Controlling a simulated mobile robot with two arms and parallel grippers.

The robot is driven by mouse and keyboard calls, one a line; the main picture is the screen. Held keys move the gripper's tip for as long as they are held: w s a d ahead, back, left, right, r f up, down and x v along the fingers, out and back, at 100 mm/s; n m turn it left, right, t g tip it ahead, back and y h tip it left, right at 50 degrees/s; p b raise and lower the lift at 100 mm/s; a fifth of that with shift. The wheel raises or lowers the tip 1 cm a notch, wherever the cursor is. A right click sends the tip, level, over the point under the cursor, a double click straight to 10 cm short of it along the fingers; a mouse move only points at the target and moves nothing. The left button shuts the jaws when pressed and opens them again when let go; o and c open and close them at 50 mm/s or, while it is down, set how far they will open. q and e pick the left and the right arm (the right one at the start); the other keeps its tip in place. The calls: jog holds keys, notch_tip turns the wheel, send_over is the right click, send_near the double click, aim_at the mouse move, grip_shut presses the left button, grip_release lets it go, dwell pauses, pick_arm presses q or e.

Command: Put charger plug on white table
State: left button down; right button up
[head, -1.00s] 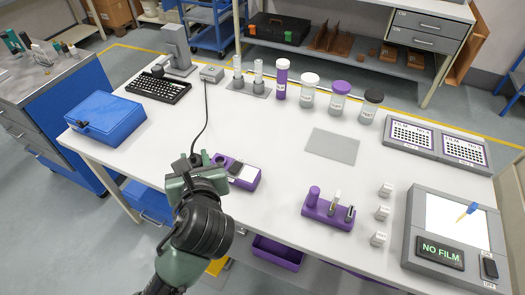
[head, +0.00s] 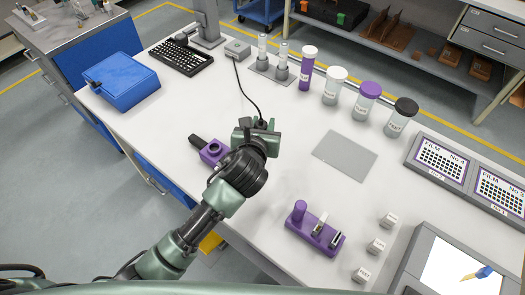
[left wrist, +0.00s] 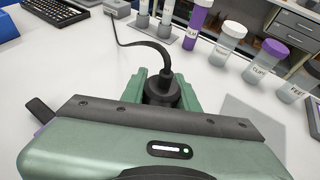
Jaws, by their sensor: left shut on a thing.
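My left gripper (head: 258,126) is shut on the black charger plug, which shows between the fingers in the left wrist view (left wrist: 162,90). A black cable (head: 246,90) runs from the plug back to a small grey box (head: 237,50) on the white table (head: 300,175). The gripper is just right of a purple holder (head: 212,152) and over the table top. I cannot tell whether the plug touches the table. The gripper and wrist hide much of the plug in the head view. My right gripper is not in view.
A purple rack (head: 318,235) and small white labelled blocks (head: 376,246) stand toward the front right. A grey plate (head: 345,155) lies to the right, with several lidded bottles (head: 335,86) behind it. Bare table lies between the gripper and the plate.

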pick_arm(q)
notch_tip(320, 180, down, 8)
jog(key=shift+d+b, duration=0.1)
jog(key=shift+b, duration=0.25)
jog(key=shift+f+b, duration=0.4)
jog(key=shift+f, duration=1.75)
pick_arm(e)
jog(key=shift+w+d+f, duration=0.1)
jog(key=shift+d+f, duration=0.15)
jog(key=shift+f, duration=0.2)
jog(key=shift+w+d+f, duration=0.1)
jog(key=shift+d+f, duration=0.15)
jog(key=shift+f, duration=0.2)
pick_arm(q)
jog(key=shift+f, duration=0.2)
jog(key=c, duration=1.3)
grip_release()
jog(key=shift+f, duration=0.1)
jog(key=shift+c, duration=0.2)
jog(key=shift+s+r, duration=0.25)
jog(key=shift+r, duration=0.05)
jog(key=v, duration=1.1)
jog(key=shift+s+r, duration=0.2)
jog(key=shift+r, duration=0.05)
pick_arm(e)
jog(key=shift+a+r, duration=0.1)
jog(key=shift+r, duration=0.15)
